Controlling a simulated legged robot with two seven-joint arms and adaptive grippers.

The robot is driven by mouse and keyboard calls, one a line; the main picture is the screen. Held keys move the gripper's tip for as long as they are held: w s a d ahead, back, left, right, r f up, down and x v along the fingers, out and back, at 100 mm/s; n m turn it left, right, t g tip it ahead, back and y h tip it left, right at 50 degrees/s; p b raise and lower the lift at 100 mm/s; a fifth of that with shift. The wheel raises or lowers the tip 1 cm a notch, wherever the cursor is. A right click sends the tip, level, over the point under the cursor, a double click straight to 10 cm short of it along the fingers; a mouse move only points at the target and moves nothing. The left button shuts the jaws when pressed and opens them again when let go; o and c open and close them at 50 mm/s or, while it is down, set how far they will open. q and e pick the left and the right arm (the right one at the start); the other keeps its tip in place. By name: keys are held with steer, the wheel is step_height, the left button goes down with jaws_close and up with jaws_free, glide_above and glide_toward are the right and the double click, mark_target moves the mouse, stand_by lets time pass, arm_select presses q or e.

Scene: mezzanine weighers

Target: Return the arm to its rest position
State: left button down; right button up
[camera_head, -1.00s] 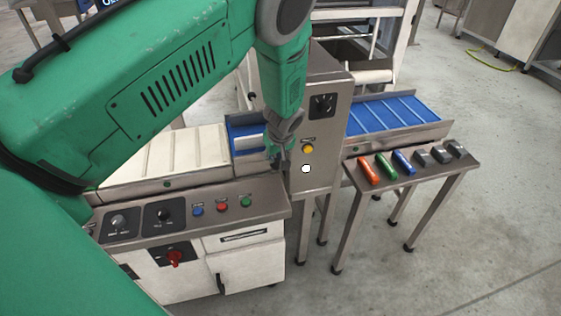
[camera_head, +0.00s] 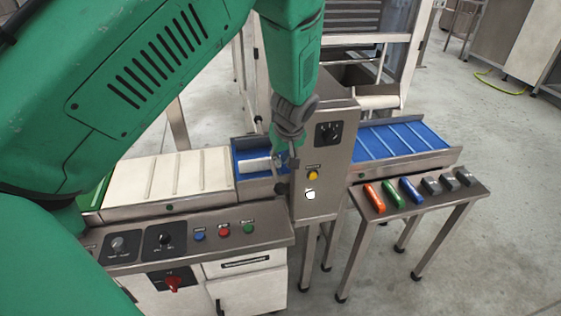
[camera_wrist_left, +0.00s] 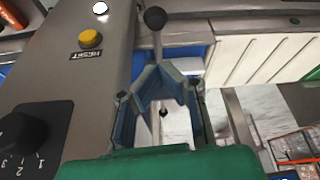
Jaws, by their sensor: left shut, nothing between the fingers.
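My green left arm comes in from the left in the head view. Its gripper (camera_head: 284,163) hangs just left of the steel weigher cabinet (camera_head: 330,155), over the blue conveyor section. The gripper is shut and empty. In the left wrist view the gripper's blue-padded fingers (camera_wrist_left: 162,88) come together beside a lever with a dark ball knob (camera_wrist_left: 155,18). I cannot tell whether they touch it. The cabinet's yellow button (camera_head: 313,175) also shows in the wrist view (camera_wrist_left: 90,38). My right gripper is not in view.
A control panel with a dial (camera_head: 118,245), several coloured buttons and a red switch (camera_head: 173,284) stands in front. A small steel table (camera_head: 415,207) at right holds red, green, blue and grey items. Another blue conveyor (camera_head: 402,145) lies behind it.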

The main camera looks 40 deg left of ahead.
arm_select(q)
steer(key=s+d+f+m+h+b, duration=0.1)
steer(key=s+d+f+m+b, duration=0.15)
steer(key=s+f, duration=0.5)
steer(key=s+d+f+m+b, duration=0.1)
steer(key=s+f+m, duration=0.2)
steer(key=s+f, duration=0.4)
steer(key=s+d+f+m+b, duration=0.1)
steer(key=s+d+f+m, duration=0.1)
steer(key=s, duration=0.4)
steer(key=s+d+f+m+g+h+b, duration=0.1)
steer(key=s+d+f+m, duration=0.1)
steer(key=s+f, duration=0.2)
steer(key=s+d+f+m+h+b, duration=0.1)
steer(key=s+d+f+m, duration=0.1)
steer(key=s, duration=0.7)
steer(key=shift+s+d+f+m+g+b, duration=0.2)
steer(key=shift+f+m+g+b, duration=0.15)
steer(key=shift+f, duration=0.3)
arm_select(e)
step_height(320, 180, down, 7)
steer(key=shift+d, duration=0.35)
